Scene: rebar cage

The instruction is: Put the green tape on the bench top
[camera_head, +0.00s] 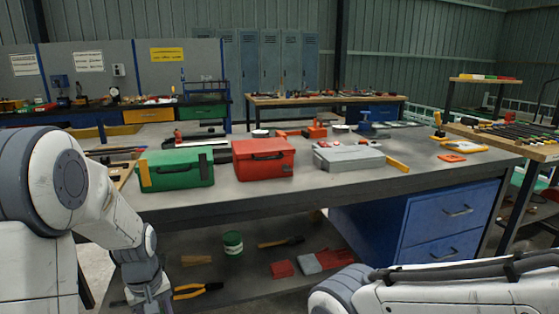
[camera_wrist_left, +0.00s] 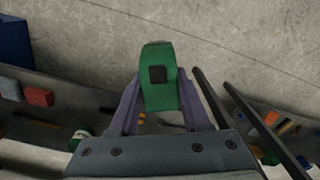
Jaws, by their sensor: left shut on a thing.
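My left gripper (camera_wrist_left: 158,95) is shut on the green tape (camera_wrist_left: 160,92), a green roll-shaped piece with a dark square in its face. The tape sits between the two purple-grey fingers in the left wrist view, with pale concrete behind it. In the head view my left arm comes down at the left; the fingertips and the tape are out of frame at the bottom. The grey bench top (camera_head: 330,190) lies ahead, higher than the lower shelf. My right arm shows at the lower right, but its gripper is out of view.
A green toolbox (camera_head: 178,170), a red toolbox (camera_head: 263,160) and a grey case (camera_head: 348,158) stand on the bench top. Bare top shows around them. The lower shelf (camera_head: 225,283) holds a green can (camera_head: 232,243), pliers (camera_head: 198,290) and red blocks. Blue drawers (camera_head: 440,225) fill the right side.

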